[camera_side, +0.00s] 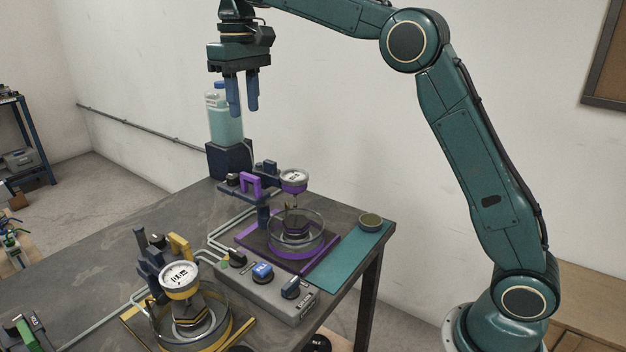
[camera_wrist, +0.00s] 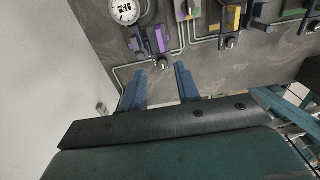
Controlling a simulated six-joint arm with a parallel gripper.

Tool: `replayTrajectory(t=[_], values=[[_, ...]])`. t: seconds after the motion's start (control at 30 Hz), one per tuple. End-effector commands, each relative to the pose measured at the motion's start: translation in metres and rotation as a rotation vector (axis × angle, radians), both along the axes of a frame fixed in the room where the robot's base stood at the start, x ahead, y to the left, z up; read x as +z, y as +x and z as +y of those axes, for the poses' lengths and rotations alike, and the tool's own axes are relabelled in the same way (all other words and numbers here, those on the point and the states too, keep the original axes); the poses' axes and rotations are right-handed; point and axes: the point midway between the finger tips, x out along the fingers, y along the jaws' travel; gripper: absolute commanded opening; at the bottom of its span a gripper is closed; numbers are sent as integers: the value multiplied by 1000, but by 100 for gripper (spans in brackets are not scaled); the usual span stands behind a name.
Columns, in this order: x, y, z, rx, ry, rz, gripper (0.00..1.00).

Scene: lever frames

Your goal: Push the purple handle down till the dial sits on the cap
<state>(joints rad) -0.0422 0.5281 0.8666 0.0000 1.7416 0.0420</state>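The purple handle (camera_side: 251,182) is a small bracket on the left end of a dark lever arm, on the purple-based fixture at the table's far side. The white dial (camera_side: 294,177) is at the arm's right end, raised above the dark cap (camera_side: 296,222) inside a clear round dish, with a gap between. My gripper (camera_side: 243,109) hangs well above the handle, pointing down, its blue fingers apart and empty. In the wrist view the purple handle (camera_wrist: 157,40) and dial (camera_wrist: 124,12) show beyond my fingertips (camera_wrist: 158,78). The cap is not clear there.
A yellow fixture (camera_side: 178,245) with its own dial stands in front. A grey control box (camera_side: 268,290) with knobs lies between. A bottle (camera_side: 224,118) stands behind my gripper. A teal mat (camera_side: 345,262) with a small round dish lies at right. The air around my gripper is mostly free.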

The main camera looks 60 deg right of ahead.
Motion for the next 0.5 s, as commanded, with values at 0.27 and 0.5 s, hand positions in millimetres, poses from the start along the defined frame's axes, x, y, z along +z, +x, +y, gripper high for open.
replayTrajectory(t=[0.27,0.5], values=[[-2,4,1,0,0,6,33],[-7,3,0,0,0,7,33]])
